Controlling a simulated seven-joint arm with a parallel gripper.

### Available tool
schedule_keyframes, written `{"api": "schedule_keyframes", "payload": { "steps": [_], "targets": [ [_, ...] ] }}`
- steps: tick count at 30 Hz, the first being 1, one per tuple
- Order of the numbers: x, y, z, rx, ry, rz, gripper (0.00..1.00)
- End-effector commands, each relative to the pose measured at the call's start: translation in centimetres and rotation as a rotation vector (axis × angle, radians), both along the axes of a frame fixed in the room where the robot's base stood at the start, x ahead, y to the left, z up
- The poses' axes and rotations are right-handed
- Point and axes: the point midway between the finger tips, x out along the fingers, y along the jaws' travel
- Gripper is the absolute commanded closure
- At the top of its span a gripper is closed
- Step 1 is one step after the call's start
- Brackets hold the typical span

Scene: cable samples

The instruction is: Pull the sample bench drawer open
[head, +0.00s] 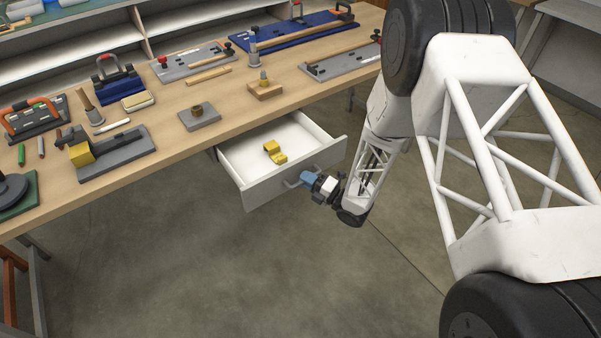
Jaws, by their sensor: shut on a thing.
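The sample bench drawer (235,150) is partly open under the bench top, with its white inside showing. A yellow piece (275,152) lies inside it. The drawer's grey front (265,191) carries a bar handle (291,184). My gripper (302,181) is at the handle and shut on it, reaching in from the right. The fingertips are small in the picture and the handle is partly hidden by them.
The wooden bench top (165,108) holds several fixtures, clamps and tools, including a grey block with a yellow part (82,154) at the left. Shelves stand behind it. The concrete floor (230,270) before the drawer is clear.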

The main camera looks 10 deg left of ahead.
Motion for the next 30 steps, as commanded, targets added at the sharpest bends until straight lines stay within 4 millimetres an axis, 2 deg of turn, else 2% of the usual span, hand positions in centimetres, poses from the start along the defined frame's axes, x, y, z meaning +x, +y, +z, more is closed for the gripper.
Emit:
{"api": "schedule_keyframes", "payload": {
  "steps": [12,13,17,18,30],
  "targets": [
    [-0.31,-0.28,-0.01,-0.001,0.000,0.001,1.00],
    [-0.31,-0.28,-0.02,-0.001,0.000,0.001,0.84],
    [-0.29,-0.28,-0.01,-0.001,0.000,0.001,0.64],
    [-0.29,-0.28,-0.01,-0.001,0.000,0.001,0.61],
    [-0.36,-0.56,-0.05,-0.001,0.000,0.000,0.61]
  ]
}}
